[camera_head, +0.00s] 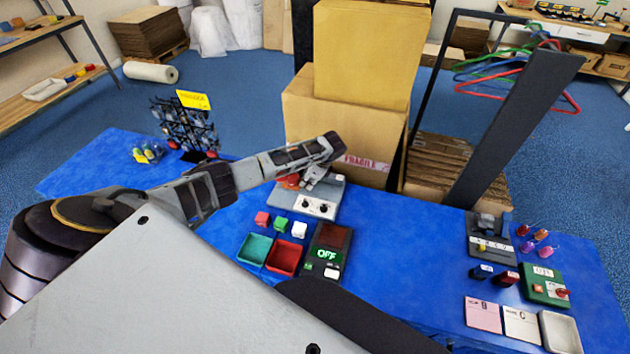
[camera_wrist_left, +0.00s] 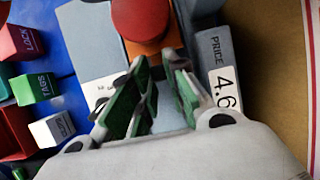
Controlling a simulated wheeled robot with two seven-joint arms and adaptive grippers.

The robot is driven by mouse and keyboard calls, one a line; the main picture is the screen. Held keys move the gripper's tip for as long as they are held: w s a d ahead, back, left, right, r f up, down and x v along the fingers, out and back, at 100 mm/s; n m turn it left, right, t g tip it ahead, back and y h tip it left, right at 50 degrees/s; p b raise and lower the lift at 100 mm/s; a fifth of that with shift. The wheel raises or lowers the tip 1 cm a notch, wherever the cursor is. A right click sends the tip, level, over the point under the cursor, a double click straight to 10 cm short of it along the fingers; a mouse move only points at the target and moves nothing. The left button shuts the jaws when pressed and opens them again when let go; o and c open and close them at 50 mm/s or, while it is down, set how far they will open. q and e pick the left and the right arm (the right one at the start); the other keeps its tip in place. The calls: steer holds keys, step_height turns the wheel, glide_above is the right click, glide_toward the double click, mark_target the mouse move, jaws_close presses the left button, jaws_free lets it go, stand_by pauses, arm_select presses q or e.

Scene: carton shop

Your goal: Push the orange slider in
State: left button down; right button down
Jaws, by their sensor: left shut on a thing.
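The grey device (camera_head: 322,207) with two dark dials stands on the blue table in front of the cartons. An orange-red part of it shows beside my left gripper in the head view (camera_head: 288,181). In the left wrist view the orange slider (camera_wrist_left: 150,47) shows as a strip below a round red knob (camera_wrist_left: 142,15). My left gripper (camera_head: 312,180) is over this device, and its green-padded fingers (camera_wrist_left: 157,95) are shut on what appears to be the orange slider. The fingers hide the contact. My right gripper is not in view.
Small blocks (camera_head: 280,224), a green tray (camera_head: 255,247), a red tray (camera_head: 285,257) and a panel reading OFF (camera_head: 328,255) stand nearby. Large cartons (camera_head: 340,115) rise close behind the device. A dark rack (camera_head: 185,125) stands at the left. Table centre-right is clear.

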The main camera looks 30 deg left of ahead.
arm_select(q)
steer(key=shift+s+a+r, duration=0.1)
steer(key=shift+s+a, duration=0.1)
steer(key=shift+a, duration=0.6)
steer(key=c, duration=1.4)
jaws_free()
steer(key=v, duration=1.2)
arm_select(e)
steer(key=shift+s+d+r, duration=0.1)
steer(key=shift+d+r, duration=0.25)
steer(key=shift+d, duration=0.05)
arm_select(q)
steer(key=shift+s, duration=0.1)
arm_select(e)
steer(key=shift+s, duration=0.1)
